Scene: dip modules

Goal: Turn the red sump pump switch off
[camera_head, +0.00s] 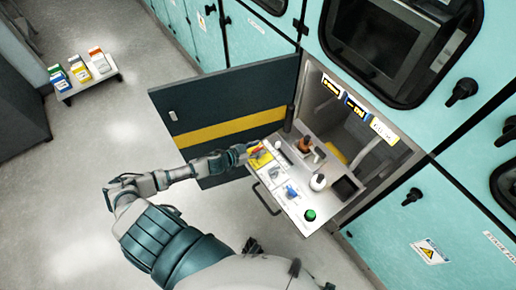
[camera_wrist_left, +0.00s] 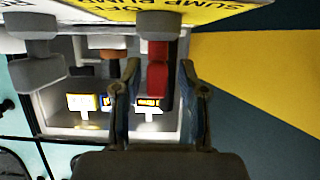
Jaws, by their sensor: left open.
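The red switch (camera_wrist_left: 157,74) hangs upside down in the left wrist view, below a yellow label (camera_wrist_left: 215,9) reading "SUMP PUMP". In the head view a small red part (camera_head: 256,154) shows at the yellow corner of the pull-out panel (camera_head: 276,184), beside my left gripper (camera_head: 250,150). My left gripper (camera_wrist_left: 158,68) is open in the wrist view, with one finger on each side of the red switch. Small gaps seem to show between fingers and switch; contact is unclear. My right gripper is out of view.
A grey switch (camera_wrist_left: 38,50) stands left of the red one in the wrist view. The panel also bears a blue switch (camera_head: 291,191), a green knob (camera_head: 309,215) and a white round part (camera_head: 318,182). An open dark door (camera_head: 215,100) stands behind my left arm.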

